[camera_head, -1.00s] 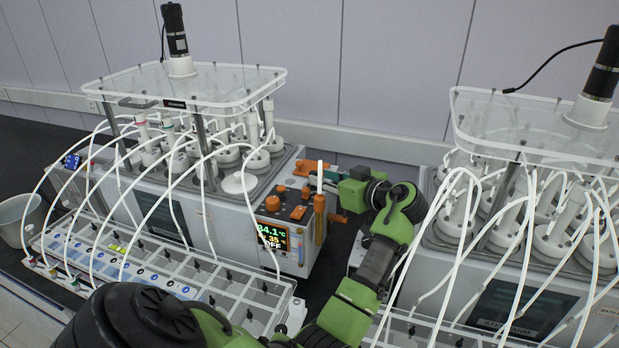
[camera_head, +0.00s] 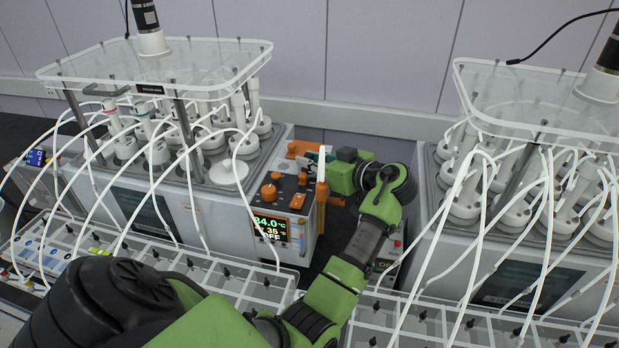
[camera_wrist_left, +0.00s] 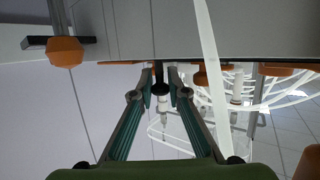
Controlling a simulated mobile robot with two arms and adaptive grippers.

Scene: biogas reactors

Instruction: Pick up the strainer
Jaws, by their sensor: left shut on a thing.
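My left gripper (camera_head: 304,157) is at the back right of the left reactor's control box, behind the white upright stick. In the left wrist view its fingertips (camera_wrist_left: 160,76) are close together, shut on a thin piece that I take to be the strainer. The strainer's shape cannot be made out, as the fingers and the box hide most of it. My right gripper is not in view.
The control box's lit display (camera_head: 270,229) and orange knobs stand in front of my gripper. A white upright stick (camera_head: 322,160) is close beside it.

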